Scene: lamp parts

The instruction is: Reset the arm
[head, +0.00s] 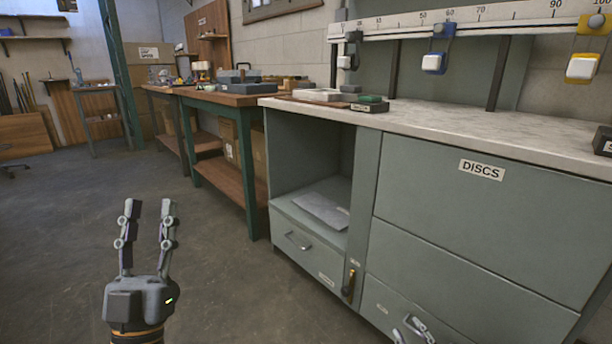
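My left gripper (149,210) is in the lower left of the head view, pointing up with its two fingers spread apart. It is open and empty above the bare floor, clear of the furniture. What look like the fingertips of my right gripper (407,331) show at the bottom edge, in front of the grey cabinet's lower drawer. Most of that gripper is cut off, and its opening cannot be judged.
A grey cabinet (450,212) labelled DISCS, with a pale marble top (480,130), fills the right side. A numbered rail (500,14) with coloured sliders is above it. Wooden workbenches (225,96) stand behind. The concrete floor (60,235) at left is free.

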